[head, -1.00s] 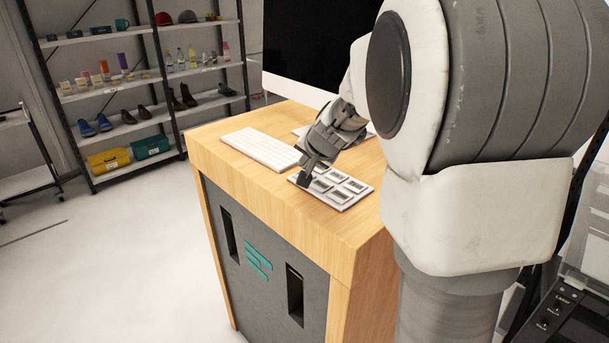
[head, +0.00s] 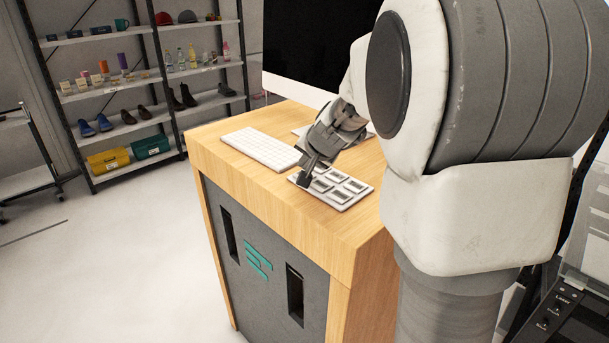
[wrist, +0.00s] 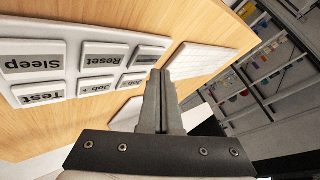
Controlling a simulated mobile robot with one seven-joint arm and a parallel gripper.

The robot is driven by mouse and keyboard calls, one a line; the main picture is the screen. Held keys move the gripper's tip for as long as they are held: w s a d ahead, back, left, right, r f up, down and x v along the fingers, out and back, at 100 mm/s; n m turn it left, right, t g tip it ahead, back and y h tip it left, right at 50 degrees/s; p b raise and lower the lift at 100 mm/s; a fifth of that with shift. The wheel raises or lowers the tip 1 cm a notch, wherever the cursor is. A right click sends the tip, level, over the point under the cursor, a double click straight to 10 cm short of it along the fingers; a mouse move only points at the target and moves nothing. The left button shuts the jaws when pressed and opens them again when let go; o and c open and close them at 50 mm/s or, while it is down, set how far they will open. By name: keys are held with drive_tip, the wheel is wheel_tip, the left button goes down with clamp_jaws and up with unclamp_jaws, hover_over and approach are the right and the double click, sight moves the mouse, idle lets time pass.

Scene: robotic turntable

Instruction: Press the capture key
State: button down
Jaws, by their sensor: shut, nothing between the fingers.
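The white key pad (head: 341,207) lies on the wooden desk and bears several keys with dark labels, too small to read in the head view. In the wrist view the pad (wrist: 73,66) appears upside down, with keys reading Sleep (wrist: 32,62), Reset (wrist: 104,57), Test (wrist: 40,94) and Job + (wrist: 97,87). A key beside Reset (wrist: 148,55) is seen at a slant and I cannot read its label. My gripper (head: 304,184) is shut and empty, pointing down at the pad's near left corner. In the wrist view my fingertips (wrist: 160,74) are near that unread key; contact cannot be told.
A white keyboard (head: 262,149) lies left of the pad, and a large monitor (head: 310,55) stands behind. Bare desk (head: 290,215) lies in front of the pad. A shelf rack (head: 150,78) with shoes, bottles and boxes stands far off at the back left.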

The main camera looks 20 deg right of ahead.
drive_tip(key=shift+f+b, duration=0.45)
drive_tip(key=shift+b, duration=0.05)
drive_tip(key=shift+f+b, duration=0.4)
drive_tip(key=shift+b, duration=0.05)
idle(0.5)
drive_tip(key=shift+r, duration=0.1)
drive_tip(key=shift+r+p, duration=0.7)
drive_tip(key=shift+r, duration=0.05)
drive_tip(key=shift+r+p, duration=2.1)
drive_tip(key=shift+r, duration=0.4)
